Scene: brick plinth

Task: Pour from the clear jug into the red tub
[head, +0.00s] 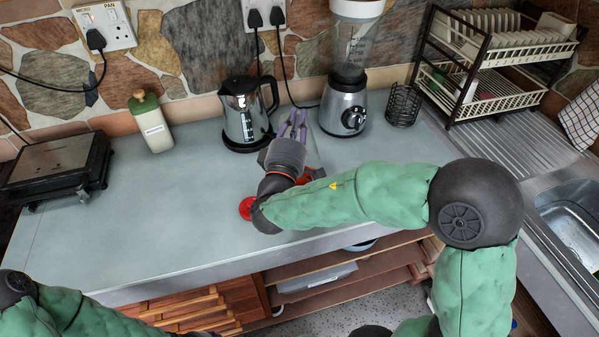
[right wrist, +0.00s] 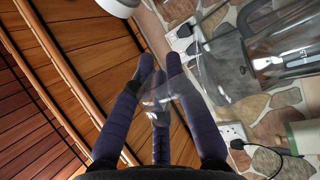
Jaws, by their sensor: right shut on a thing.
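My right gripper (head: 293,122) is low over the middle of the counter, its purple fingers pointing toward the back wall. The clear jug (right wrist: 215,72) shows as a large see-through shape at the fingers in the right wrist view; my right gripper (right wrist: 160,75) is shut on it. In the head view the jug is faint and mostly hidden by the gripper and arm. Red shows on two sides of my right forearm: a rounded red piece (head: 246,208) at left and a red patch (head: 311,173) at right. I cannot tell which is the red tub. My left gripper is out of view.
A kettle (head: 245,118) and a blender (head: 345,100) stand just behind the gripper. A white-green canister (head: 153,128) and a sandwich press (head: 58,165) are at left. A wire holder (head: 403,106), dish rack (head: 495,70) and sink (head: 570,215) are at right. The left-middle counter (head: 150,215) is clear.

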